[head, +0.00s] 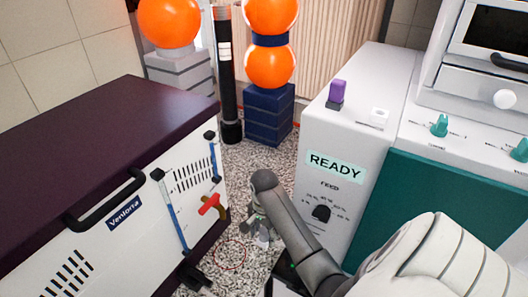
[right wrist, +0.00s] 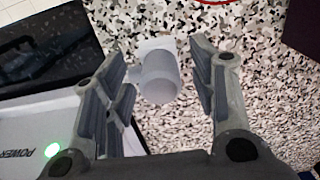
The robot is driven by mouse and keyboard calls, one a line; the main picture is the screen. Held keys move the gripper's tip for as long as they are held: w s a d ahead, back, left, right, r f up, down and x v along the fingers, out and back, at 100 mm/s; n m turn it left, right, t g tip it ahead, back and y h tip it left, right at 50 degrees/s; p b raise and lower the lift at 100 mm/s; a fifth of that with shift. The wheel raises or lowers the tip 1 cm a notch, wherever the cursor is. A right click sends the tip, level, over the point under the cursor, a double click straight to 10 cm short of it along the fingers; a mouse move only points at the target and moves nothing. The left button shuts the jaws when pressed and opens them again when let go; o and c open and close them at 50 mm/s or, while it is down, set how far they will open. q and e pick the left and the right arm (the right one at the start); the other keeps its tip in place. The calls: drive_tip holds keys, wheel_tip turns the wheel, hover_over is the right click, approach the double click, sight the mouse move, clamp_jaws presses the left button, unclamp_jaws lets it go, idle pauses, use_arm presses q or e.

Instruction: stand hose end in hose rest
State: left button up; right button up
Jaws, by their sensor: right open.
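A short pale grey cylinder with a whitish block at its far end (right wrist: 160,75) shows over the speckled floor in the right wrist view. I cannot tell whether it is the hose end or the hose rest. My right gripper (right wrist: 160,58) is open, with one finger on each side of the cylinder and a visible gap at each side. In the head view my right gripper (head: 259,225) reaches down between the two machines, and a small whitish part (head: 263,241) shows beside it, partly hidden. My left gripper is not in view.
A dark-topped white cabinet (head: 95,215) with a red valve handle (head: 211,204) stands left. A white and green machine marked READY (head: 335,163) stands right. A black post (head: 229,75) and orange balls on a blue block (head: 269,112) stand behind. A red ring (head: 230,268) marks the floor.

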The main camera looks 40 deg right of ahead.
sight(264, 229)
wheel_tip(264, 229, up, 6)
drive_tip(key=shift+w+d+r, duration=0.1)
drive_tip(key=shift+w+d, duration=0.05)
drive_tip(key=shift+r, duration=0.6)
drive_tip(key=shift+r, duration=0.1)
idle(0.5)
